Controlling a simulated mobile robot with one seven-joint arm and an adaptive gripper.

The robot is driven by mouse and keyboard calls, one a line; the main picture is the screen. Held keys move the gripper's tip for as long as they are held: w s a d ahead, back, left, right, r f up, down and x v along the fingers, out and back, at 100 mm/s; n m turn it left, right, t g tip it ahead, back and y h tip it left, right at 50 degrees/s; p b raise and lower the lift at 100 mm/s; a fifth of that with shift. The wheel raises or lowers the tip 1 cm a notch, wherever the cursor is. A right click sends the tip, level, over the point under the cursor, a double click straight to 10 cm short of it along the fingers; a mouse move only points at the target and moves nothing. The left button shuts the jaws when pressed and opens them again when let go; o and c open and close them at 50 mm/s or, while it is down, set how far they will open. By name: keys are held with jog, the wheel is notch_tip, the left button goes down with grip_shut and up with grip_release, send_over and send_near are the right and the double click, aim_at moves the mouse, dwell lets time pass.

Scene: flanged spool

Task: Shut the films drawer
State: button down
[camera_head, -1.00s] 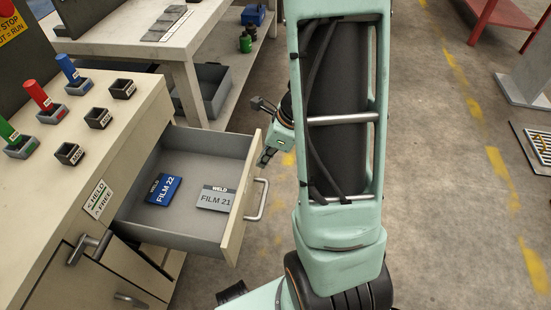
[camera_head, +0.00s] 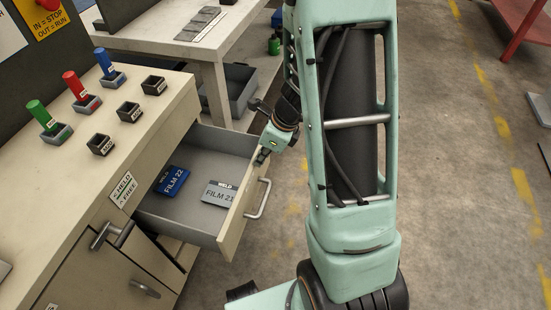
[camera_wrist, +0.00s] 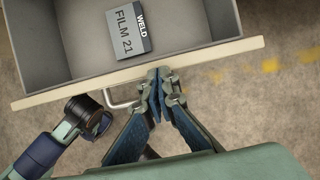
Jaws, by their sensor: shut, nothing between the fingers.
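The films drawer (camera_head: 200,228) stands pulled out from the beige cabinet. Inside lie a blue FILM 22 box (camera_head: 172,181) and a grey FILM 21 box (camera_head: 218,193); the grey box (camera_wrist: 129,33) also shows in the wrist view. The drawer's bar handle (camera_head: 259,199) is on its front panel (camera_wrist: 205,55). My gripper (camera_head: 262,156) is at the far end of the front panel, on its outer side. In the wrist view its closed fingertips (camera_wrist: 158,72) are at the panel's edge, beside the handle; I cannot tell whether they touch. Nothing is between them.
A lever (camera_head: 112,236) sits by a HELD/FREE label (camera_head: 123,188) on the cabinet. Green (camera_head: 42,115), red (camera_head: 75,86) and blue (camera_head: 104,63) handled pieces stand on top.

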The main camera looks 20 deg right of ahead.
jog(key=w+a+p, duration=0.9)
jog(key=w+a, duration=0.2)
jog(key=a, duration=0.5)
jog(key=shift+w, duration=0.4)
jog(key=shift+a, duration=0.1)
